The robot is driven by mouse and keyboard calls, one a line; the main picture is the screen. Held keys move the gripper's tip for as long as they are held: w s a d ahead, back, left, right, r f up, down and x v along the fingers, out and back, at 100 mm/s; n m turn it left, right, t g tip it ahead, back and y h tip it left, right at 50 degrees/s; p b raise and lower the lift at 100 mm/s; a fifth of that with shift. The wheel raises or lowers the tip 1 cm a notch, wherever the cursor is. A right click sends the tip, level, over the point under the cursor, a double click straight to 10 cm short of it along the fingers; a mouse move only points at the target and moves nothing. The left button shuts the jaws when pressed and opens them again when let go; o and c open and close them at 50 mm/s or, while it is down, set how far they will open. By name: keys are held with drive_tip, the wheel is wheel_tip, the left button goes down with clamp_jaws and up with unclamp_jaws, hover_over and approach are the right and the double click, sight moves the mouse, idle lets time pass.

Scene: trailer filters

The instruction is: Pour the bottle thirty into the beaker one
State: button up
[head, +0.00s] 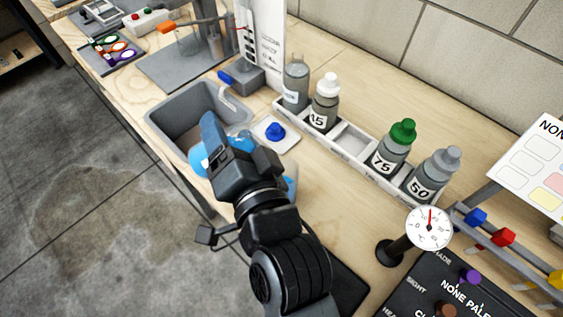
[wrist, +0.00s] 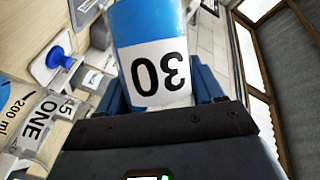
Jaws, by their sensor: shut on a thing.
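Bottle thirty (wrist: 155,60) is held in my gripper, its blue body and white "30" label upside down in the wrist view. In the head view its blue part (head: 198,161) shows left of my gripper (head: 212,148), over the sink's near edge. The bottle looks strongly tilted; its mouth is hidden and I see no stream. Beaker one (wrist: 42,122), clear with blue inside and an "ONE" label, shows at the left of the wrist view. In the head view only a sliver of it (head: 292,180) shows behind my arm.
A blue cap (head: 275,131) lies on a white pad beside the grey sink (head: 190,110). A white rack (head: 352,141) holds several bottles, with one empty slot. A dial gauge (head: 429,228) stands at the right, near a dark panel (head: 440,285).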

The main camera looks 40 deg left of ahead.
drive_tip(key=shift+f+m+y+b, duration=0.25)
drive_tip(key=shift+m+y+b, duration=0.05)
drive_tip(key=shift+m+b, duration=0.65)
idle(1.7)
drive_tip(key=shift+r+m+t+y, duration=0.3)
drive_tip(key=shift+r+m+t, duration=0.15)
drive_tip(key=shift+m, duration=0.3)
idle(1.8)
drive_tip(key=shift+w+d+r+m+b, duration=0.25)
drive_tip(key=shift+r+m+b, duration=0.15)
drive_tip(key=shift+m, duration=0.3)
idle(1.2)
